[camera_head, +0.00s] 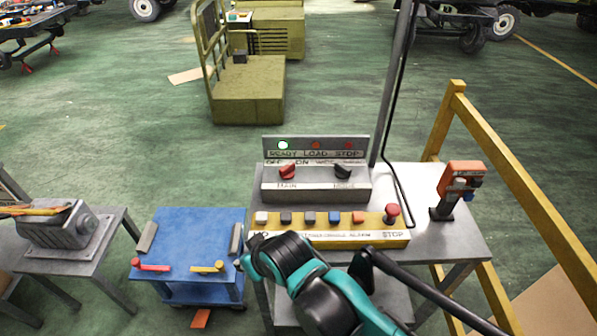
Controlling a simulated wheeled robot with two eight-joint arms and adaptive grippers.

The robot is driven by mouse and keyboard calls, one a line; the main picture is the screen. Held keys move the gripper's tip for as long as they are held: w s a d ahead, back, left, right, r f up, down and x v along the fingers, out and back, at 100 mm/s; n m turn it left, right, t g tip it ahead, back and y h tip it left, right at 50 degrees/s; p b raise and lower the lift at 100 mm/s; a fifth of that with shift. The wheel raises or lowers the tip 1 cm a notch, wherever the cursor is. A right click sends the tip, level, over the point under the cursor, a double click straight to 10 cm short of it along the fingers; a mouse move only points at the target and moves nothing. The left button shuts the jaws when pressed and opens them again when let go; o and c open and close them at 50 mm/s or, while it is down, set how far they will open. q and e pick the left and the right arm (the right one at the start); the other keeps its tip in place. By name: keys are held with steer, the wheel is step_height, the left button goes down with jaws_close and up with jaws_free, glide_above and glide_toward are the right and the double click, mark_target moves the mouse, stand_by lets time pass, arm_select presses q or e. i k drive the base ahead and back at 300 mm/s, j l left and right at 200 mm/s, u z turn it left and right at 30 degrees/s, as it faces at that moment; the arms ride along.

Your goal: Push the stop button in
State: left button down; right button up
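The red mushroom-shaped stop button (392,212) stands raised at the right end of the yellow control panel (400,236), above the word STOP. My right arm, teal and black, comes in from the bottom right and covers part of the panel's front. Its far end, with what looks like my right gripper (255,241), is near the panel's left end, well left of the stop button. Its fingers cannot be made out, nor whether it touches the panel. My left gripper is not in view.
Several smaller buttons line the yellow panel. Behind it stands a grey switch box (315,188) with a lit READY lamp (283,145). An orange-and-grey device (460,186) stands right of the panel. A blue cart (190,235) is at left, a yellow railing (520,170) at right.

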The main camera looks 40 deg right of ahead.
mark_target(393, 210)
steer(key=i+j+z, duration=0.1)
steer(key=z, duration=0.6)
steer(key=l+z, duration=0.15)
steer(key=z, duration=0.85)
steer(key=k+l, duration=0.05)
